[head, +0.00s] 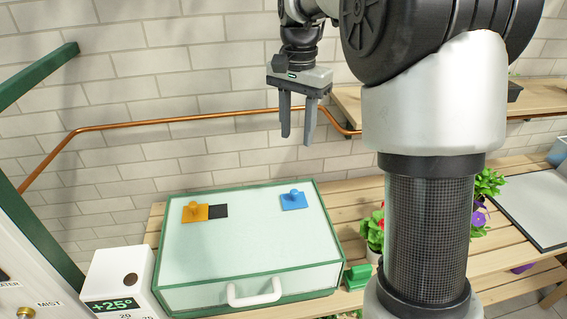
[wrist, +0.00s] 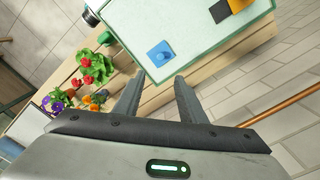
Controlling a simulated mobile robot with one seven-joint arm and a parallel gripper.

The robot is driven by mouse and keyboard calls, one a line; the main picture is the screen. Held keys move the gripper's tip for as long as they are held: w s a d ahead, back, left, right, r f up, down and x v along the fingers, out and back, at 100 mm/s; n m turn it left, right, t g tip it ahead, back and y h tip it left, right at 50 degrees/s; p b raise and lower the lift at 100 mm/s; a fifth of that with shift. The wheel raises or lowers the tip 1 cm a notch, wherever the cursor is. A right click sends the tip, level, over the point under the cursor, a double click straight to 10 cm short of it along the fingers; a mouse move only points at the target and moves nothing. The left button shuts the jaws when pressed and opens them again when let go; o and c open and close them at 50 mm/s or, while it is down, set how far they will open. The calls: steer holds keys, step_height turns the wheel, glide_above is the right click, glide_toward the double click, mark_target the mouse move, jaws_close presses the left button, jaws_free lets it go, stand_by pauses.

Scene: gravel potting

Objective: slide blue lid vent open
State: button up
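The blue lid vent (head: 293,201) is a small blue plate with a raised knob, near the back right of the pale lid of a green-edged box (head: 250,235). No dark opening shows beside it. The blue vent also shows in the wrist view (wrist: 160,55), beyond my fingertips. My gripper (head: 296,140) hangs in the air above the back of the box, higher than the vent and touching nothing. Its two fingers are apart and empty, also in the wrist view (wrist: 158,80).
An orange vent (head: 194,212) with a dark square (head: 218,211) beside it is on the lid's left. A white display unit (head: 118,280) stands left of the box. Potted flowers (head: 374,235) stand right of it. A copper pipe (head: 190,119) runs along the wall.

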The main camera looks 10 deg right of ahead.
mark_target(294, 191)
step_height(294, 191, down, 18)
steer(key=shift+w+r+b, duration=0.1)
steer(key=shift+r+b, duration=0.1)
steer(key=shift+b, duration=0.15)
steer(key=shift+a, duration=0.1)
jaws_close()
